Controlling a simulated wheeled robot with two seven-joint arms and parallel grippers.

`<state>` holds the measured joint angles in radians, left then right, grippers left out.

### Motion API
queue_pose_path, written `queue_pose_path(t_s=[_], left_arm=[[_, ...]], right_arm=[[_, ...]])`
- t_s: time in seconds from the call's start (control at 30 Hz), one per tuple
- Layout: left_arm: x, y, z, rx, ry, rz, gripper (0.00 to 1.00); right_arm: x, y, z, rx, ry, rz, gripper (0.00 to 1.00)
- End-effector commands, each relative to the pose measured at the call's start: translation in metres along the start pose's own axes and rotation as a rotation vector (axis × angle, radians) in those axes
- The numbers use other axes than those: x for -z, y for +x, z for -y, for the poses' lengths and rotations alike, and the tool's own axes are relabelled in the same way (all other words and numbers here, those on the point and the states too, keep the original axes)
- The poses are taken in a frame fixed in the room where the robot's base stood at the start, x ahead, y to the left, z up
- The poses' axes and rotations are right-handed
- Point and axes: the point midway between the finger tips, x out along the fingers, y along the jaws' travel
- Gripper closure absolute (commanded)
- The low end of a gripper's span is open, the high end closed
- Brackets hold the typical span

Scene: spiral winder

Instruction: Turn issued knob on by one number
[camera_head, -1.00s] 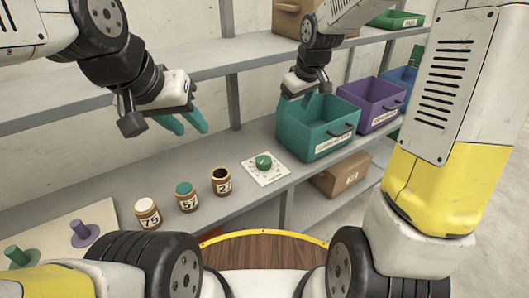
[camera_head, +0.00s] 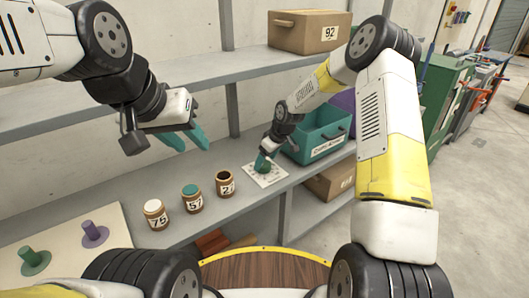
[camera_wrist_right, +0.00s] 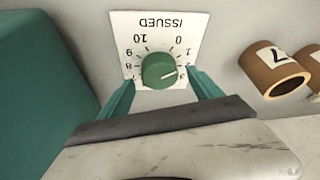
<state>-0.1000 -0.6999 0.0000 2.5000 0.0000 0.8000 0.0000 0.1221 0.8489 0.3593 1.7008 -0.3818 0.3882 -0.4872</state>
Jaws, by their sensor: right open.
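The issued knob (camera_wrist_right: 158,70) is round and green on a white square dial plate (camera_wrist_right: 165,22) marked ISSUED, upside down in the right wrist view. Its pale pointer mark faces right and slightly down, towards the low numbers; the exact number is too small to tell. In the head view the plate (camera_head: 277,175) lies on the shelf, the knob mostly hidden by my right gripper (camera_head: 263,163). My right gripper (camera_wrist_right: 161,77) is open, with one teal fingertip on each side of the knob; contact cannot be told. My left gripper (camera_head: 190,140) is open and empty above the shelf.
Numbered jars, 75 (camera_head: 156,214), 57 (camera_head: 192,199) and a third (camera_head: 226,184), stand left of the plate. A teal bin (camera_head: 318,135) stands close behind it to the right. A board (camera_head: 75,240) with green and purple pegs lies at left.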

Motion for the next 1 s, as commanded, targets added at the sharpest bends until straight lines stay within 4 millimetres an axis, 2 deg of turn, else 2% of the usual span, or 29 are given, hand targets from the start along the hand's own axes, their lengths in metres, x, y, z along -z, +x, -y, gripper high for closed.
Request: queue_pose_path(t_s=[0.17, 0.47, 0.77, 0.8, 1.0], left_arm=[[0.000, 0.000, 0.000, 0.000, 0.000, 0.000, 0.64], [0.000, 0.000, 0.000, 0.000, 0.000, 0.000, 0.64], [0.000, 0.000, 0.000, 0.000, 0.000, 0.000, 0.64], [0.000, 0.000, 0.000, 0.000, 0.000, 0.000, 0.64], [0.000, 0.000, 0.000, 0.000, 0.000, 0.000, 0.64]], right_arm=[[0.000, 0.016, 0.001, 0.001, 0.000, 0.000, 0.25], [0.000, 0.018, 0.000, -0.001, 0.001, -0.001, 0.25], [0.000, 0.018, 0.000, 0.000, 0.001, 0.000, 0.84], [0.000, 0.018, 0.000, 0.000, 0.001, 0.000, 0.88], [0.000, 0.018, 0.001, -0.007, 0.016, 0.001, 0.88]])
